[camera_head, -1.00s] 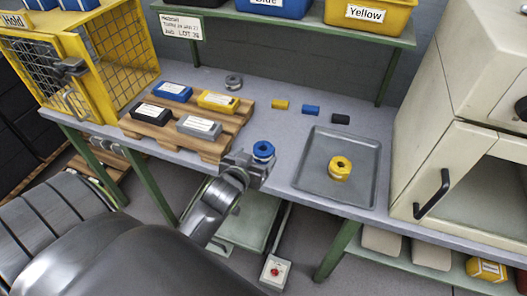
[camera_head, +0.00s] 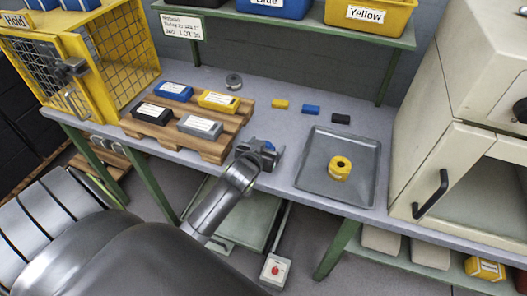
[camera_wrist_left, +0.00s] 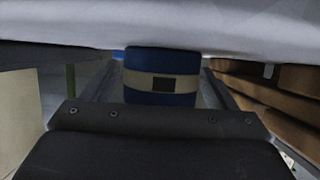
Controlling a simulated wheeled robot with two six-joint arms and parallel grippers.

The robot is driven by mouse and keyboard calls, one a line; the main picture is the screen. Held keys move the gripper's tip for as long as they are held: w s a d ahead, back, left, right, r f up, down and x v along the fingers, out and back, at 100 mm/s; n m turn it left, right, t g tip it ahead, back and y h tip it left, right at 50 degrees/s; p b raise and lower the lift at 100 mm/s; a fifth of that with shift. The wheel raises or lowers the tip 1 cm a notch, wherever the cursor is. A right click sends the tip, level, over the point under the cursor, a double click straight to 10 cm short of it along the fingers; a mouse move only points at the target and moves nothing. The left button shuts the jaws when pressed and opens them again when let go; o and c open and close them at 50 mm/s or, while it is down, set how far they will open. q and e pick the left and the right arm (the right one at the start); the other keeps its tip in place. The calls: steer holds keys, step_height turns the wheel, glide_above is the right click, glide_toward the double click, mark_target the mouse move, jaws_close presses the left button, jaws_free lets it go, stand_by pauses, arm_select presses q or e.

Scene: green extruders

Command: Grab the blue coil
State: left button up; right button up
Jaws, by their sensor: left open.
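The blue coil (camera_head: 269,146) stands near the front edge of the grey table, left of the tray. In the head view my left gripper (camera_head: 262,153) covers most of it, and only a bit of blue shows. In the left wrist view the coil (camera_wrist_left: 162,76) is blue with a beige band and a dark patch. It sits between the two fingers of my left gripper, which is open; whether either finger touches it I cannot tell. My right gripper is not in view.
A grey tray (camera_head: 312,182) holds a yellow coil (camera_head: 340,168). A wooden pallet (camera_head: 213,148) with labelled boxes is just left of the gripper. A cream cabinet (camera_head: 460,130) stands right.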

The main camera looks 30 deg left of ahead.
arm_select(q)
steer(key=c, duration=1.1)
